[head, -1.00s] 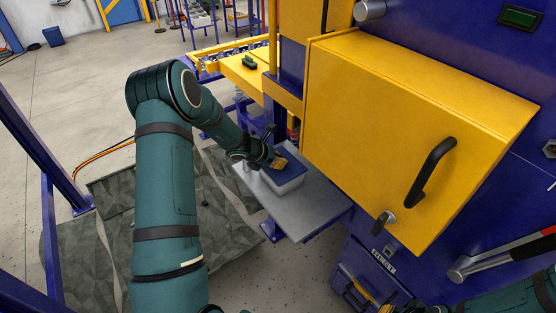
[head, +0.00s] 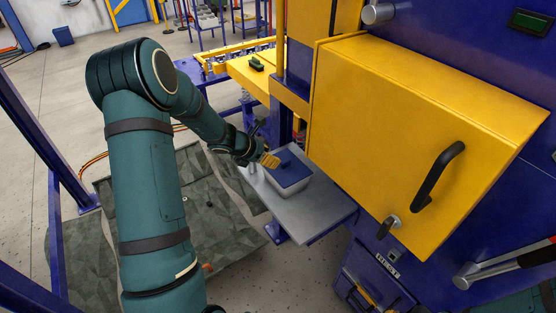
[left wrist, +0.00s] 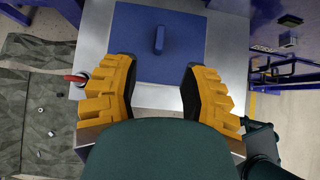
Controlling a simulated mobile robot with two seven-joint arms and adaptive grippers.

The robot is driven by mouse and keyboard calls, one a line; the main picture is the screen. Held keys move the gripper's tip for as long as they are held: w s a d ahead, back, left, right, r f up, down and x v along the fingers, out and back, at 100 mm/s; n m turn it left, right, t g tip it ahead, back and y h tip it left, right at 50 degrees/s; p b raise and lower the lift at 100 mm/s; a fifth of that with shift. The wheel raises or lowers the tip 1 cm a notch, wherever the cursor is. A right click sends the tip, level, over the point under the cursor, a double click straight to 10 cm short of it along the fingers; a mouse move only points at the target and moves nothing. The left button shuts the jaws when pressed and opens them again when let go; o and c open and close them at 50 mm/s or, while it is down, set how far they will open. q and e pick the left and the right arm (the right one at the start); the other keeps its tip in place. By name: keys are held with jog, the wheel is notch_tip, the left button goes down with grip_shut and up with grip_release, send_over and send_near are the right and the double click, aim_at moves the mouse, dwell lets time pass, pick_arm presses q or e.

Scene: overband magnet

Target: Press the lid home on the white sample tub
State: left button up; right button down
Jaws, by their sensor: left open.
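The white sample tub (head: 293,195) stands on a grey metal shelf beside the machine. Its blue lid (head: 292,172) lies over the top; I cannot tell whether it is fully seated. In the left wrist view the lid (left wrist: 187,45) fills the top middle, with a small raised blue handle (left wrist: 159,40) at its centre. My left gripper (head: 268,160) is at the tub's left edge in the head view. It is open and empty, its yellow fingers (left wrist: 160,75) spread either side of the lid's near edge, apart from the handle. My right gripper is not visible.
The grey shelf (head: 318,222) has bare metal in front of the tub. A large yellow cabinet (head: 420,130) with a black handle stands close on the right. A red-handled item (left wrist: 75,78) shows at the shelf's left edge in the wrist view.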

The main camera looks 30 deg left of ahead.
pick_arm(q)
jog(key=shift+v, duration=1.9)
